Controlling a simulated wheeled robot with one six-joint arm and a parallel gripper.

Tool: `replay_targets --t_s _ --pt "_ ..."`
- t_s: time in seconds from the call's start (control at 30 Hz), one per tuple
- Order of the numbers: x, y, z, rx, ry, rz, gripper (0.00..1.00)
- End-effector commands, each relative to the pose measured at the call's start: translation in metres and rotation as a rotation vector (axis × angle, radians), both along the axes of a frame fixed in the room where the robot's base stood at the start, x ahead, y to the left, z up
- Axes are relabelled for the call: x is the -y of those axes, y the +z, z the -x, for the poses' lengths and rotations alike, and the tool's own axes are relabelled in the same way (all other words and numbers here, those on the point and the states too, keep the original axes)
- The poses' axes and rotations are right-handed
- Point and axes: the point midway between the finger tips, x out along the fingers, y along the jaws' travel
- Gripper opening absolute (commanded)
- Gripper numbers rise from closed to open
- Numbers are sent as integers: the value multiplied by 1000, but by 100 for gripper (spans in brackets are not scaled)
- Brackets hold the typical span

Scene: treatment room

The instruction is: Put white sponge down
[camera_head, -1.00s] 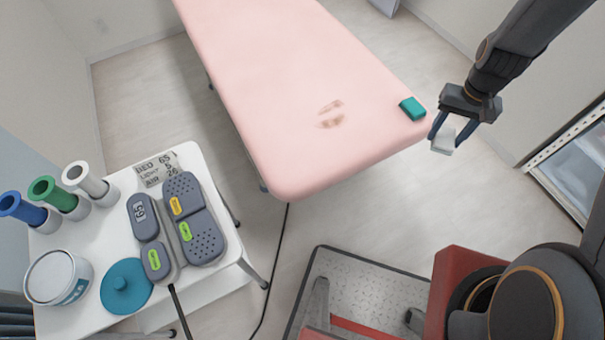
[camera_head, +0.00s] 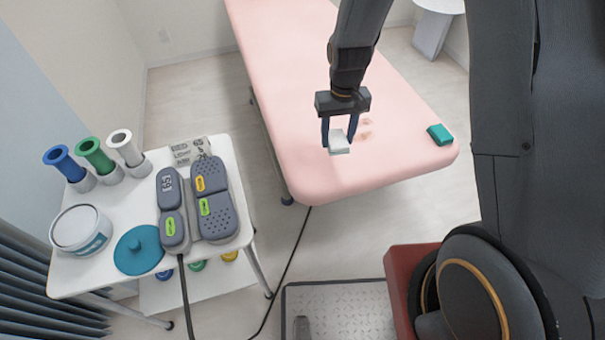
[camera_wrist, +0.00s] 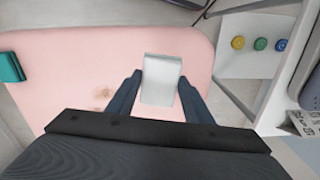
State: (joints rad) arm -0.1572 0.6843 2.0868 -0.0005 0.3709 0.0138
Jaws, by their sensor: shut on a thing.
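My gripper (camera_head: 338,138) is shut on the white sponge (camera_head: 339,144), a small pale block between its two blue-grey fingers. The wrist view also shows the sponge (camera_wrist: 161,80) between the fingers, with the pink bed behind it. In the head view the gripper and sponge are over the near part of the pink treatment bed (camera_head: 300,110). Whether the sponge touches the bed I cannot tell. Brownish stains (camera_head: 366,128) show on the bed, partly hidden by the arm; they also show in the wrist view (camera_wrist: 104,94).
A teal sponge (camera_head: 440,134) lies at the bed's right corner. The white cart (camera_head: 120,200) at left holds a grey control pad (camera_head: 212,198), a tub (camera_head: 80,230), a teal lid (camera_head: 139,249) and several coloured rolls. A dark cable runs along the floor.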

Motion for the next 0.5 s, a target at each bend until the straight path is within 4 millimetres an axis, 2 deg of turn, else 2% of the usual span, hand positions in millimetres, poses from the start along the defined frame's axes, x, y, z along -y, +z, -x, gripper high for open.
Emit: replay_targets --t_s 0.03,0.1,0.2,0.33,0.5 --pt "-20 -7 -3 3 37 0 25" --pt "-40 -8 -2 2 76 0 25" --pt "-61 -9 0 2 115 0 25" --pt "-73 -16 3 -3 137 0 25" --pt "-73 -42 4 -5 137 1 25"
